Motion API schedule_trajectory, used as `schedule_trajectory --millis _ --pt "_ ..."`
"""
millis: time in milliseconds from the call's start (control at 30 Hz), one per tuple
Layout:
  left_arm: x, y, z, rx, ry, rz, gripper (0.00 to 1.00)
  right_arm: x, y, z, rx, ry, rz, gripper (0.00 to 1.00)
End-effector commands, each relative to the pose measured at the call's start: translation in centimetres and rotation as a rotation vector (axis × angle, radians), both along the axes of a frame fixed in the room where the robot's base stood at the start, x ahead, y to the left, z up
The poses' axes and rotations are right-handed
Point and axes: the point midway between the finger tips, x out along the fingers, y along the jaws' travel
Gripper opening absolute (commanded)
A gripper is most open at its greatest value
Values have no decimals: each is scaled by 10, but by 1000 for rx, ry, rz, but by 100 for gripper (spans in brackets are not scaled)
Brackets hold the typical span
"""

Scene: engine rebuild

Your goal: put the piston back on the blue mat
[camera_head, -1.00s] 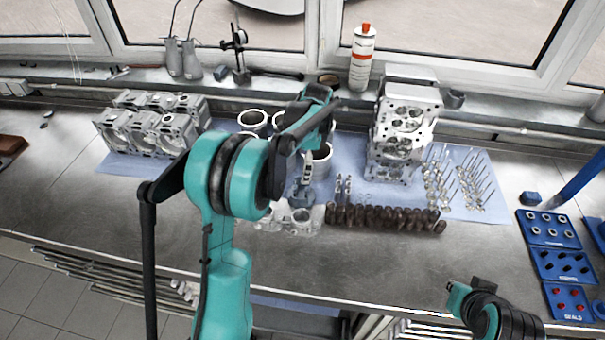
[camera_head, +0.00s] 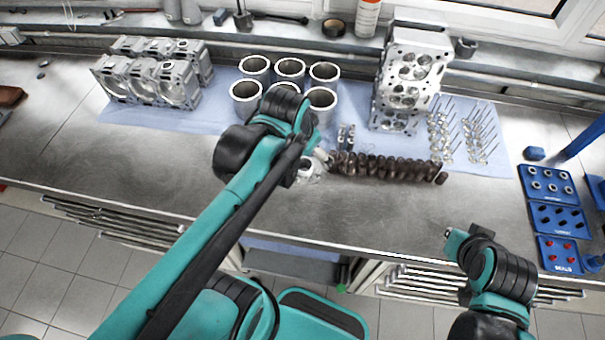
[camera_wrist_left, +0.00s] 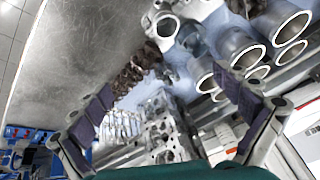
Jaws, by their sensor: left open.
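The blue mat (camera_head: 218,114) lies along the back of the steel bench with engine parts on it. Bright metal parts (camera_head: 306,169) show at the mat's front edge beside my left wrist; they are partly hidden, and I cannot tell whether the piston is among them. In the left wrist view my left gripper (camera_wrist_left: 165,92) is open, its dark-padded fingers wide apart with nothing between them. In the head view my left arm hides its fingers. My right arm is folded low at the right; I cannot see its gripper.
Several cylinder liners (camera_head: 246,97) stand behind my left wrist. An engine block (camera_head: 148,80) stands left. Blue seal trays (camera_head: 556,217) sit far right. The bench front is clear.

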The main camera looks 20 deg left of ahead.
Motion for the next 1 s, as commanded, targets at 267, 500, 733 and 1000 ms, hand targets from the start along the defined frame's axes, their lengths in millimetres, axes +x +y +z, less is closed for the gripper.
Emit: schedule_trajectory --millis 267,500,733,1000 --pt "-51 -15 -22 -149 -142 197 100 0 0 0 0 0 0 0" --pt "-61 -19 -29 -195 -179 249 100 0 0 0 0 0 0 0" --pt "-61 -19 -29 -194 -178 249 100 0 0 0 0 0 0 0" --pt "-61 -19 -68 -194 -178 248 100 0 0 -39 0 0 0 0"
